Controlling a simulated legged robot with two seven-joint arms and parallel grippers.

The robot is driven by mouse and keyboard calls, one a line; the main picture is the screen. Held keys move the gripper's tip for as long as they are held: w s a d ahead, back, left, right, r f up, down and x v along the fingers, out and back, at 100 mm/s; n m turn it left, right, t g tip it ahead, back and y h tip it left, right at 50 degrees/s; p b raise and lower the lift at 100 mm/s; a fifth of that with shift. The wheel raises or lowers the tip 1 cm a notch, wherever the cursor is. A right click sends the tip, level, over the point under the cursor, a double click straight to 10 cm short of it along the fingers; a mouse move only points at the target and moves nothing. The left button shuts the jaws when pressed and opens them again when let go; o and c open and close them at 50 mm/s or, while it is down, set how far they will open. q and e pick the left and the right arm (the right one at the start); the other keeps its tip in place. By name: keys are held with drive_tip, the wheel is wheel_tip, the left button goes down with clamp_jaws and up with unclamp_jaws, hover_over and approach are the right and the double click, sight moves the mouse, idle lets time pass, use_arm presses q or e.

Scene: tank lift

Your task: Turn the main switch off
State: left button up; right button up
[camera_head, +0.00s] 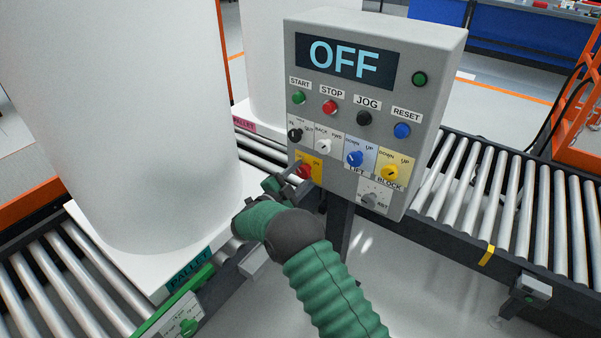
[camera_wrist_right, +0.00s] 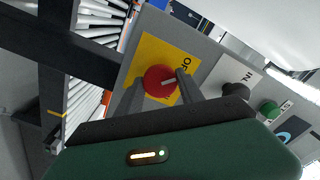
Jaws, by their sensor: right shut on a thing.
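The main switch is a red rotary knob (camera_head: 304,171) on a yellow plate at the lower left of the grey control box (camera_head: 440,60). The box's display (camera_head: 345,60) reads OFF. My right gripper (camera_head: 290,181) reaches the knob from below in the head view. In the right wrist view the red knob (camera_wrist_right: 160,81) sits between the two dark fingers of my right gripper (camera_wrist_right: 157,90), which is shut on it. A pale pointer mark shows on the knob's face. My left gripper is not in view.
Other knobs and buttons crowd the panel, with a black knob (camera_head: 295,134) just above the switch. A large white tank (camera_head: 120,110) stands on a pallet (camera_head: 190,262) at left. Roller conveyors (camera_head: 510,215) run on both sides of the box.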

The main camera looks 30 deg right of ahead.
drive_tip(key=shift+a+f, duration=0.2)
drive_tip(key=shift+f, duration=0.25)
drive_tip(key=o, duration=1)
drive_tip(key=shift+c, duration=0.2)
drive_tip(key=o, duration=0.4)
drive_tip(key=shift+w+r, duration=0.1)
drive_tip(key=shift+w, duration=0.05)
drive_tip(key=shift+r, duration=0.1)
drive_tip(key=shift+a+r, duration=0.1)
drive_tip(key=shift+a, duration=0.05)
drive_tip(key=p+v, duration=0.1)
drive_tip(key=v, duration=1.5)
drive_tip(key=shift+a, duration=0.35)
